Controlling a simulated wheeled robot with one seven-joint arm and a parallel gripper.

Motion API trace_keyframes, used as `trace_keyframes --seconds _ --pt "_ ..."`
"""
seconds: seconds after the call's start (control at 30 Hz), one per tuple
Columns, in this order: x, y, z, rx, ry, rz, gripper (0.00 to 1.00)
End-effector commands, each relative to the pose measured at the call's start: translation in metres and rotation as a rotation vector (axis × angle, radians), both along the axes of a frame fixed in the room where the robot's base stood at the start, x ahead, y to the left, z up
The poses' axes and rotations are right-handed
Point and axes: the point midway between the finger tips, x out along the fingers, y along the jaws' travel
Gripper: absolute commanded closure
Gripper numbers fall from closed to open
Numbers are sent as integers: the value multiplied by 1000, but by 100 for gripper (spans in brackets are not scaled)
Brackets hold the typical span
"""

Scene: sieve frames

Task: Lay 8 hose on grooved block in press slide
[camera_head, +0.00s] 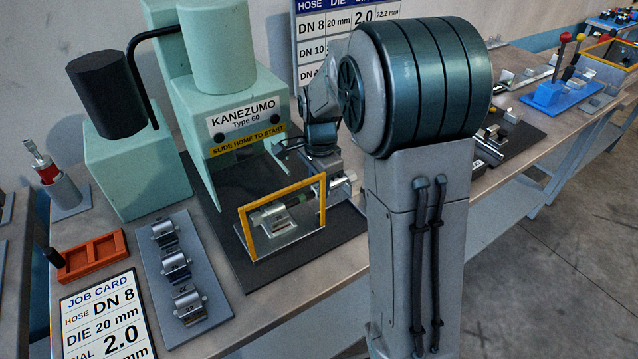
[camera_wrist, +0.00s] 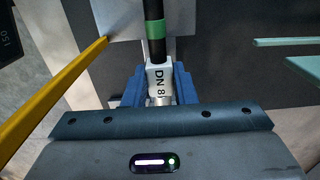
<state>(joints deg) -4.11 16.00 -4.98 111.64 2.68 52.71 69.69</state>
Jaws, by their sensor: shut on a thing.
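My gripper (camera_head: 338,185) is behind the yellow-framed guard at the front of the press. In the wrist view my gripper's blue fingers (camera_wrist: 159,95) are shut on the white end sleeve marked DN 8 of a black hose (camera_wrist: 154,50) with a green band. In the head view the hose (camera_head: 270,213) runs left from my gripper, roughly level, behind the clear guard. A silver grooved block (camera_head: 290,228) is below it on the press slide. I cannot tell whether the hose touches the groove. My arm hides part of the slide.
The green KANEZUMO press (camera_head: 235,110) stands behind. The yellow guard frame (camera_head: 241,232) is close in front of the hose, and also shows in the wrist view (camera_wrist: 60,88). A grey rack (camera_head: 200,258) of dies, an orange tray (camera_head: 92,268) and a job card (camera_head: 103,315) are at left.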

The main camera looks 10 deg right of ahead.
Motion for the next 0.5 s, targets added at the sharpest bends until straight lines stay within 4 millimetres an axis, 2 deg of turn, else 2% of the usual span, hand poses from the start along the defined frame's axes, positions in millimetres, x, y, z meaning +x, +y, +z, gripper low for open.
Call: trace_keyframes --seconds 0.03,0.1,0.13,0.37,0.5 --pt "0 0 0 0 -1 0 73" --pt "0 0 0 0 -1 0 53" --pt "0 0 0 0 -1 0 50" --pt "0 0 0 0 1 0 50" --pt "1 0 6 0 -2 0 50"
